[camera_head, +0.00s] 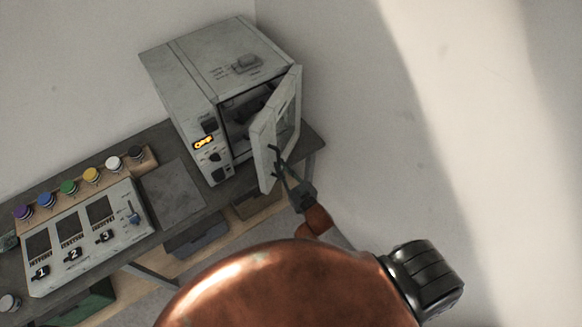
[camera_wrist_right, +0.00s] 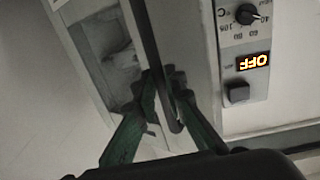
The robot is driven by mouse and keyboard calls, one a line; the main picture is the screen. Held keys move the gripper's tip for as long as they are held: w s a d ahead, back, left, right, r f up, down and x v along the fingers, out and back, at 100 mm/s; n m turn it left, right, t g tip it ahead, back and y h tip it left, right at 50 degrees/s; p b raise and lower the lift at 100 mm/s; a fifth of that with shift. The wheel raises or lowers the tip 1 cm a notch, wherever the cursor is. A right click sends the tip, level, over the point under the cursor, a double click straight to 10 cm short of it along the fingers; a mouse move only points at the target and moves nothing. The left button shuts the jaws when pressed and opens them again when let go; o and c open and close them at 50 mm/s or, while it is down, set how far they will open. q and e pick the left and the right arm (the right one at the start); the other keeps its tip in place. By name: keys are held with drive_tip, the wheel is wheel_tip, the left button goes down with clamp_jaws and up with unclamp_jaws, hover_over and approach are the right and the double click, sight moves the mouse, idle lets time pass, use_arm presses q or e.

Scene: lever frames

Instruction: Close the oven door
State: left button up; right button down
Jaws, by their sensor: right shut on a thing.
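The grey oven (camera_head: 190,75) stands on the bench, and its display and knobs show at the right of the right wrist view (camera_wrist_right: 240,95). Its door (camera_head: 276,128) stands partly open, swung out to the right, with the dark cavity showing behind it. My right gripper (camera_head: 281,162) is at the lower outer part of the door. In the right wrist view its green fingers (camera_wrist_right: 168,98) are shut around the dark door handle (camera_wrist_right: 148,40). My left gripper is not in view.
A control panel (camera_head: 128,234) with numbered switches and a row of coloured buttons (camera_head: 68,187) sit on the bench left of the oven. A flat grey plate (camera_head: 174,190) lies between. Bins (camera_head: 200,238) are under the bench. The right side is bare wall.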

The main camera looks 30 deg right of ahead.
drive_tip(key=shift+w+a, duration=0.6)
drive_tip(key=shift+a, duration=0.3)
drive_tip(key=shift+f, duration=0.1)
drive_tip(key=c, duration=2)
unclamp_jaws()
drive_tip(key=shift+a, duration=0.1)
drive_tip(key=shift+s+d, duration=0.2)
drive_tip(key=s, duration=0.7)
drive_tip(key=s+d, duration=0.1)
drive_tip(key=s, duration=0.3)
drive_tip(key=shift+s+d, duration=0.1)
drive_tip(key=shift+s, duration=0.2)
drive_tip(key=shift+c, duration=0.2)
